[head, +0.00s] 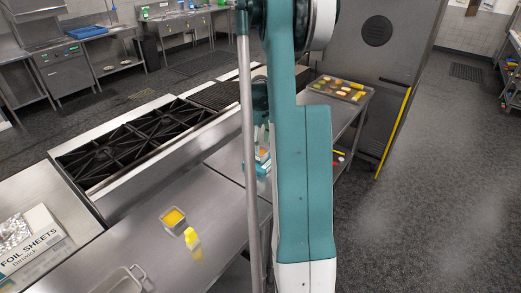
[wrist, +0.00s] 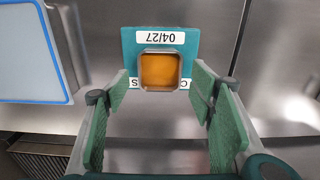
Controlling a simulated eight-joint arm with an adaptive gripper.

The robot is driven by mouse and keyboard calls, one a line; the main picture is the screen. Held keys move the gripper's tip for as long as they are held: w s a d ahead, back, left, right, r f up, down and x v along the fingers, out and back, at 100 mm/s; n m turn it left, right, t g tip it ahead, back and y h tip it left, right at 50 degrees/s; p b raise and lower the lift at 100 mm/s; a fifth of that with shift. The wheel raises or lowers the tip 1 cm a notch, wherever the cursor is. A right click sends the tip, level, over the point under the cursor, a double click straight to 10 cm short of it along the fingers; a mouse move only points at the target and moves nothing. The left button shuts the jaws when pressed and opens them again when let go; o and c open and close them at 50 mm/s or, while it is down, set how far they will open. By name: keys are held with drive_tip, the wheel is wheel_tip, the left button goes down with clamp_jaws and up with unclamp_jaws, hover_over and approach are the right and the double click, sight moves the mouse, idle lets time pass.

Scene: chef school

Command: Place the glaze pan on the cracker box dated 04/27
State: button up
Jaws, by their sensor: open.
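The glaze pan (wrist: 160,71), a small square metal pan of orange glaze, appears to rest on the teal cracker box (wrist: 131,47). The box's white label reads 04/27, upside down in the wrist view. The pan covers the middle of a second label, leaving only end letters visible. My gripper (wrist: 160,98) is open, its green-padded fingers to the left and right, with a gap to the pan on both sides. In the head view the cracker box (head: 263,168) shows partly beside my arm, with orange on top; my arm hides much of the gripper there.
Another square pan with yellow contents (head: 173,219) and a yellow item (head: 193,240) stand on the steel counter. A foil sheets box (head: 32,243) and a stove (head: 140,143) are at left. A tray of colored items (head: 340,89) lies farther back. A blue-rimmed board (wrist: 30,50) is at the wrist view's left.

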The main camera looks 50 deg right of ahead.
sight(261, 153)
wheel_tip(261, 153, up, 7)
idle(0.4)
drive_tip(key=shift+r, duration=0.1)
idle(0.4)
drive_tip(key=shift+a, duration=0.1)
drive_tip(key=a+r+t, duration=0.1)
drive_tip(key=a+r, duration=0.4)
drive_tip(key=a, duration=0.6)
drive_tip(key=a+r+t+h, duration=0.1)
drive_tip(key=a+r, duration=0.4)
drive_tip(key=a, duration=0.6)
drive_tip(key=a+r+t, duration=0.1)
drive_tip(key=a+r, duration=0.3)
drive_tip(key=a, duration=0.8)
drive_tip(key=s+a+t, duration=0.1)
drive_tip(key=s+a, duration=0.4)
drive_tip(key=a, duration=0.3)
drive_tip(key=s+a+f+t, duration=0.1)
drive_tip(key=s+a, duration=0.4)
drive_tip(key=a, duration=0.4)
drive_tip(key=s+a+t+y, duration=0.1)
drive_tip(key=s+a+t, duration=0.1)
drive_tip(key=s+a, duration=0.3)
drive_tip(key=shift+s+a+f, duration=0.15)
drive_tip(key=shift+a+f, duration=0.05)
drive_tip(key=shift+a, duration=2)
